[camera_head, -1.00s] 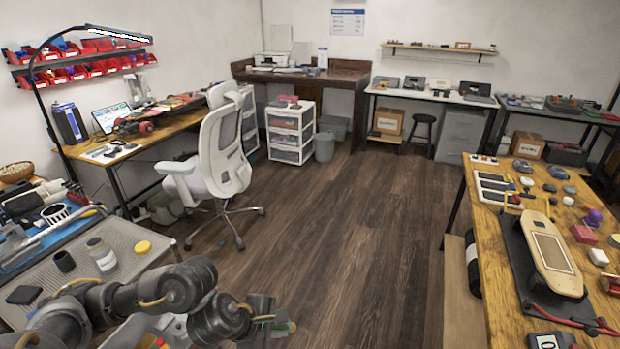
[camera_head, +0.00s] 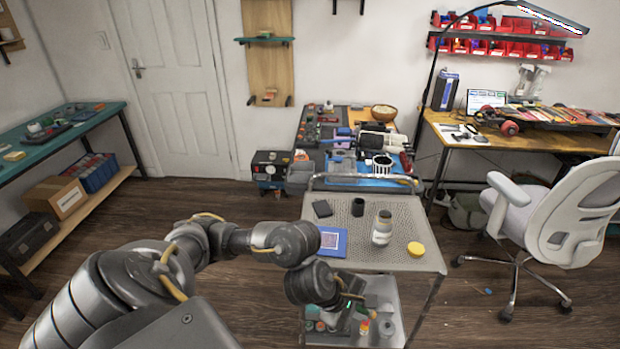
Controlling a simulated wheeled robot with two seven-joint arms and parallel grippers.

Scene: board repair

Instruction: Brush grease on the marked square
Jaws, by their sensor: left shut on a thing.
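A blue plate (camera_head: 331,241) with a pale, outlined square (camera_head: 329,240) lies flat on the top of the grey perforated cart (camera_head: 400,262). An open glass jar (camera_head: 382,229) with a pale label stands to the right of it. A round yellow lid (camera_head: 416,248) lies to the right of the jar. A dark cup (camera_head: 358,207) and a flat black pad (camera_head: 322,208) are behind. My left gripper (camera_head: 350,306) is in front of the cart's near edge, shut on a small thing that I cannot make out. The right gripper does not show.
The cart's lower shelf (camera_head: 385,298) holds small items. A blue mat with tools (camera_head: 365,182) is behind the cart. A white chair (camera_head: 570,215) stands at the right, near a wooden desk (camera_head: 560,140). A teal bench (camera_head: 60,140) is at the far left. Open floor lies between.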

